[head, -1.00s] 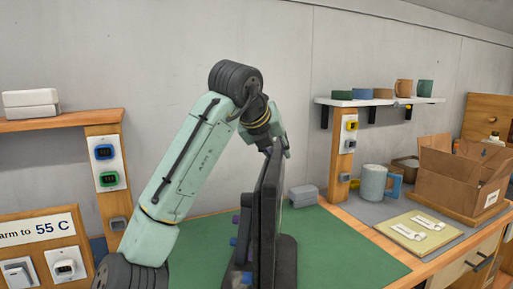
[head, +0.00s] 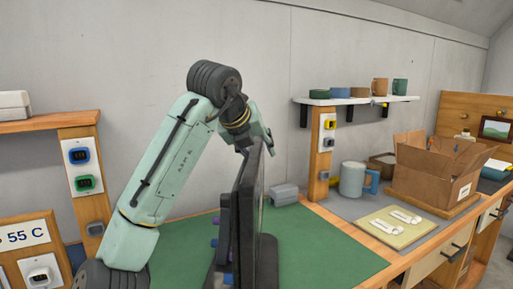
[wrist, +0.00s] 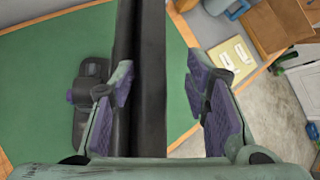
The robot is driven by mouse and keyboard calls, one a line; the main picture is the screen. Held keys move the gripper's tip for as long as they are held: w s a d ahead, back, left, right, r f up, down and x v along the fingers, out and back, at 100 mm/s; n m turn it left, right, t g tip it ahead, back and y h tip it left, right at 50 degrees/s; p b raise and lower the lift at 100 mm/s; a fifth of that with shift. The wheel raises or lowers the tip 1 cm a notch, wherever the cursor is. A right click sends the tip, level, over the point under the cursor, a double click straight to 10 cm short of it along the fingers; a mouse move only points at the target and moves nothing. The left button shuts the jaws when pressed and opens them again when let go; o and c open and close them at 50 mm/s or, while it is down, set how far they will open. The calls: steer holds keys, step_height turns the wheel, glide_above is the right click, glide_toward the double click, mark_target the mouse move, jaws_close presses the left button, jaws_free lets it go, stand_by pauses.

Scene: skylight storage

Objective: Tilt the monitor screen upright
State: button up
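The black monitor (head: 249,215) stands on the green mat (head: 320,250) in the head view, seen nearly edge-on. Its top leans slightly to the right, and its screen side faces right. In the head view my gripper (head: 257,138) is at the monitor's top edge, its fingertips partly hidden. In the wrist view my gripper (wrist: 165,88) is open, with its two purple-padded fingers apart. The monitor's dark edge (wrist: 149,60) runs between them. The left finger is close against or overlapping the monitor; touching cannot be told. A clear gap separates the right finger from it.
A grey block (head: 285,194) lies behind the monitor. To the right are a blue-grey mug (head: 353,180), a notepad (head: 397,226) and an open cardboard box (head: 436,177). A shelf (head: 370,101) holds several cups and bowls. The mat's right part is clear.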

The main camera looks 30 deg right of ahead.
steer(key=v, duration=1.2)
